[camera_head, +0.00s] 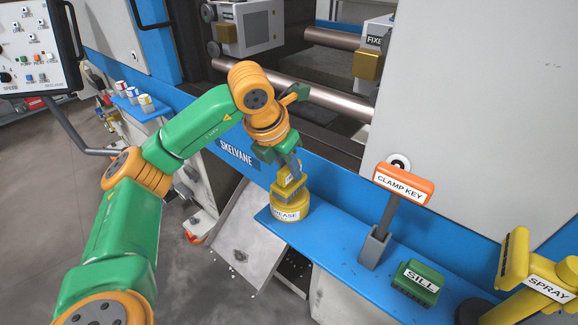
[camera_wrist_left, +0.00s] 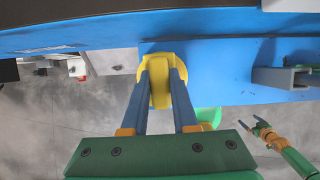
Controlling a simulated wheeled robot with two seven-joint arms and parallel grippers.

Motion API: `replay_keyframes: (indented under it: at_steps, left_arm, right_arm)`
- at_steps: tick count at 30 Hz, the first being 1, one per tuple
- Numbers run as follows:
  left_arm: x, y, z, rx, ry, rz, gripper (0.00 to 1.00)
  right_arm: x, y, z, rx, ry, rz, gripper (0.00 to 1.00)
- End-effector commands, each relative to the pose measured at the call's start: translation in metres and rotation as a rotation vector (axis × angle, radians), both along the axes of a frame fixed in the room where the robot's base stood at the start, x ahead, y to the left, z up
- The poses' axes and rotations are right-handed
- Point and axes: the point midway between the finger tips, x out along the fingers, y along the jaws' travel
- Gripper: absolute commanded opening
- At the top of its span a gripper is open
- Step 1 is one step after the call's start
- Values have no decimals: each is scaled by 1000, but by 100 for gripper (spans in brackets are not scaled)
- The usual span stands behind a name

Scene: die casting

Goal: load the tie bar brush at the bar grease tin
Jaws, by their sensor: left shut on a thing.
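My left gripper (camera_head: 289,172) points down over the blue shelf and is shut on the yellow tie bar brush (camera_head: 289,190). The brush is upright at the mouth of the yellow tin labelled GREASE (camera_head: 286,213); I cannot tell how deep its lower end is. In the left wrist view, yellow (camera_wrist_left: 160,72) shows between the two fingers, with brush and tin hard to tell apart. My right gripper (camera_wrist_left: 256,122) shows small in the left wrist view, open and empty, apart from the shelf.
The blue shelf (camera_head: 335,262) also carries the orange clamp key (camera_head: 404,184) in its holder, a green SILL block (camera_head: 417,283) and a yellow SPRAY tool (camera_head: 535,290). The tie bars (camera_head: 330,95) lie behind my left arm. A grey chute (camera_head: 245,240) is below.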

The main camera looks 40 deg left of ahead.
Motion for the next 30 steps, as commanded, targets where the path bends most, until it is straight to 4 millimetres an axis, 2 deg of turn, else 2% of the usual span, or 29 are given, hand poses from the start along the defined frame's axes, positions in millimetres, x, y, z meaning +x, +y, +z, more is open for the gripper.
replay_keyframes:
  at_steps: [30]
  left_arm:
    - [0, 0, -10, 0, 0, 0, 0]
  right_arm:
    - [0, -2, -9, -2, 1, 2, 100]
